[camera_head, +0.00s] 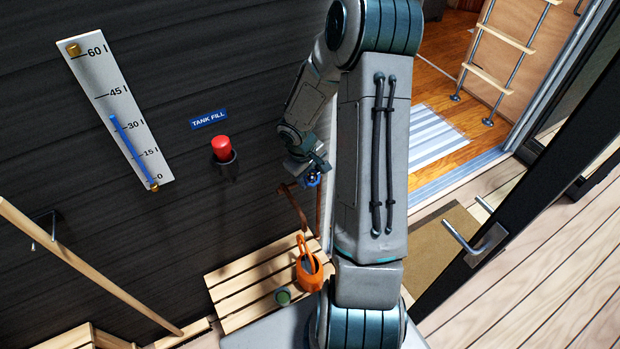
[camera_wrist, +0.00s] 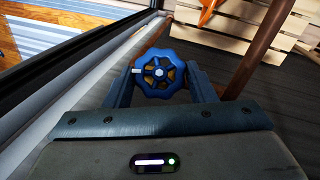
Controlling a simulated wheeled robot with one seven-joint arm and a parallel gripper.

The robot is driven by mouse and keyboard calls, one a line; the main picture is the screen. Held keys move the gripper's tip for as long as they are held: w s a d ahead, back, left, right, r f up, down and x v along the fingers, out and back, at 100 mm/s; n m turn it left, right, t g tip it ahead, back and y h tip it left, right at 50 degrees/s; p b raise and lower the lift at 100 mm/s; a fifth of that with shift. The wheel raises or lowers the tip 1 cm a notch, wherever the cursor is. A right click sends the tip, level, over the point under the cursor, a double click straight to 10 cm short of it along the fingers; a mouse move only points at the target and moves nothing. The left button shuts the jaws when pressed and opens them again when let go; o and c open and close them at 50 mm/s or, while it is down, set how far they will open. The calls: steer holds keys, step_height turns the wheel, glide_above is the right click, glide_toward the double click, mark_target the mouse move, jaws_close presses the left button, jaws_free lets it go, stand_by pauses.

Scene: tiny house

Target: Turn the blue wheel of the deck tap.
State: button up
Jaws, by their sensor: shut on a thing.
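The blue wheel (camera_wrist: 160,73) of the deck tap is a lobed handwheel with a pale hub and a short light pin at its left side. In the wrist view it sits between the two fingers of my gripper (camera_wrist: 158,84), which is shut on its rim from both sides. In the head view the wheel (camera_head: 313,179) is small and partly hidden by my gripper (camera_head: 309,172). Brown copper pipe (camera_head: 293,207) runs below the wheel by the dark wall. The tap's body behind the wheel is mostly hidden.
An orange watering can (camera_head: 309,275) and a small green pot (camera_head: 283,297) stand on a slatted wooden platform (camera_head: 240,287) below. The wall bears a tank gauge (camera_head: 115,110) and a red-capped tank fill (camera_head: 221,147). An open door (camera_head: 520,200) stands at right.

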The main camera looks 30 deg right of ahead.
steer(key=o, duration=1)
steer(key=a+r, duration=0.1)
steer(key=r, duration=0.8)
steer(key=a+r, duration=0.1)
steer(key=r, duration=0.3)
steer(key=shift+s+a+r+p, duration=0.3)
steer(key=shift+a+r+p, duration=0.05)
